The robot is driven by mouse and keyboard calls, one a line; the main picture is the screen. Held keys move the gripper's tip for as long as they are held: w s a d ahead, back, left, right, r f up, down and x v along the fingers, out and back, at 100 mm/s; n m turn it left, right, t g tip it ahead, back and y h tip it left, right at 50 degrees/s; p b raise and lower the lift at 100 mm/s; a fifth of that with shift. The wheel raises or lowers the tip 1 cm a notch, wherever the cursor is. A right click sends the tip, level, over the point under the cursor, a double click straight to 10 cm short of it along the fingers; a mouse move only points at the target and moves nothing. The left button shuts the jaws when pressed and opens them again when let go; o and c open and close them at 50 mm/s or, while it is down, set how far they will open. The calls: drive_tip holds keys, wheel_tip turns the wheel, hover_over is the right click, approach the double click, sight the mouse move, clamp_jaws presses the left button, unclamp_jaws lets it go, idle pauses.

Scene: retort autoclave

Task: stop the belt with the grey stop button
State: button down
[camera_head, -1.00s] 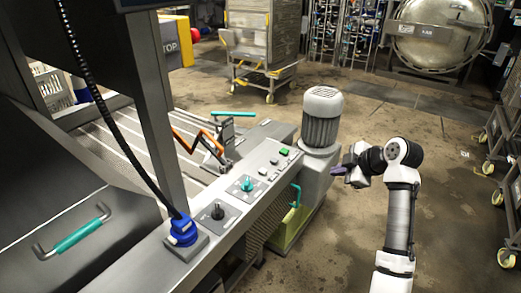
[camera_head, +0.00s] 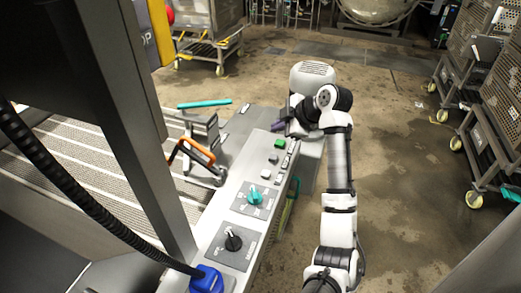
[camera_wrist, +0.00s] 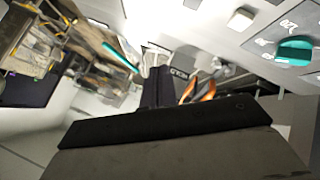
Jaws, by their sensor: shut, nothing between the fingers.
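A sloped grey control panel (camera_head: 222,213) runs along the belt's right side. On it are a green button (camera_head: 280,143), a grey button (camera_head: 273,158) and a paler button (camera_head: 265,174) nearer a teal knob (camera_head: 255,196). Their labels are too small to read, so I cannot tell which is the stop button. My gripper (camera_head: 278,126) is shut and empty at the panel's far end, just beyond the green button and apart from the grey ones. In the wrist view, my dark gripper (camera_wrist: 160,88) fills the lower middle; a pale button (camera_wrist: 240,18) shows at upper right.
A black knob (camera_head: 233,241) and a blue fitting (camera_head: 207,279) with a black hose sit on the nearer panel. The slatted belt (camera_head: 95,165) and an orange handle (camera_head: 195,152) lie left. Wheeled racks (camera_head: 485,110) stand right. Open floor (camera_head: 395,150) lies between.

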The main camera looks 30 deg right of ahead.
sight(277, 158)
idle(0.3)
drive_tip(key=shift+f+b, duration=2.55)
drive_tip(key=shift+f, duration=1.85)
drive_tip(key=shift+f+b, duration=0.4)
drive_tip(key=shift+f+b, duration=0.45)
drive_tip(key=shift+f, duration=0.1)
drive_tip(key=shift+r, duration=0.15)
drive_tip(key=shift+r+p, duration=0.5)
drive_tip(key=shift+r, duration=0.3)
